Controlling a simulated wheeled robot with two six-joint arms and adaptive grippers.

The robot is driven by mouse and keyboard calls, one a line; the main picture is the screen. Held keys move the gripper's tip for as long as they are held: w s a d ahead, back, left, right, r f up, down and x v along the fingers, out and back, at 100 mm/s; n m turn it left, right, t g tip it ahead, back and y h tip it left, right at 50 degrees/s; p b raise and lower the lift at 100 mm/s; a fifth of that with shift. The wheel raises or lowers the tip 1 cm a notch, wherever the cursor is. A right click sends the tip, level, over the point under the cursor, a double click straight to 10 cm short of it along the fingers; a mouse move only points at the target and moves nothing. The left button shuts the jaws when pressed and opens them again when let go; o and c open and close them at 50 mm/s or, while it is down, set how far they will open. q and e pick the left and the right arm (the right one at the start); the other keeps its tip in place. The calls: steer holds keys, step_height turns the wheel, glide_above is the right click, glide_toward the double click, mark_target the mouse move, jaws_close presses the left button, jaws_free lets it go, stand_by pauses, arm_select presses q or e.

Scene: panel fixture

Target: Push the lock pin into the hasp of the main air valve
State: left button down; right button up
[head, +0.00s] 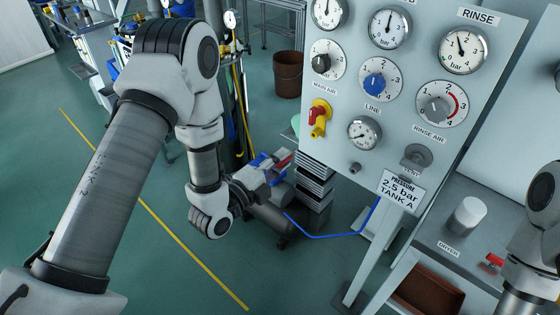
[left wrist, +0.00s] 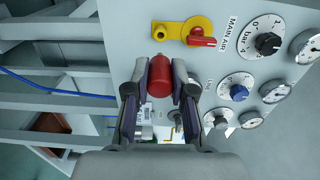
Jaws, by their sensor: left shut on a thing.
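The main air valve (head: 319,117) is on the panel's left side, with a red lever and a yellow hasp. My left gripper (head: 279,166) is below and left of the valve. In the left wrist view its two fingers (left wrist: 160,90) are shut on the lock pin (left wrist: 160,76), of which a red cylindrical body shows. The pin appears apart from the hasp; its tip is hidden. My right gripper is not in view.
The grey panel (head: 345,155) carries several gauges and dials, with a blue LINE knob (head: 375,85) right of the valve. A blue hose (head: 330,235) runs below it. A brown bin (head: 288,74) stands behind. A bench with a white cylinder (head: 467,215) is at right.

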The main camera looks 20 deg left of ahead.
arm_select(q)
steer(key=shift+w+d, duration=0.3)
steer(key=shift+w, duration=0.15)
steer(key=shift+b+x, duration=0.3)
steer(key=shift+x, duration=2.15)
steer(key=shift+b, duration=0.45)
steer(key=shift+b+x, duration=0.3)
steer(key=shift+x, duration=1.4)
steer(key=c, duration=0.9)
jaws_free()
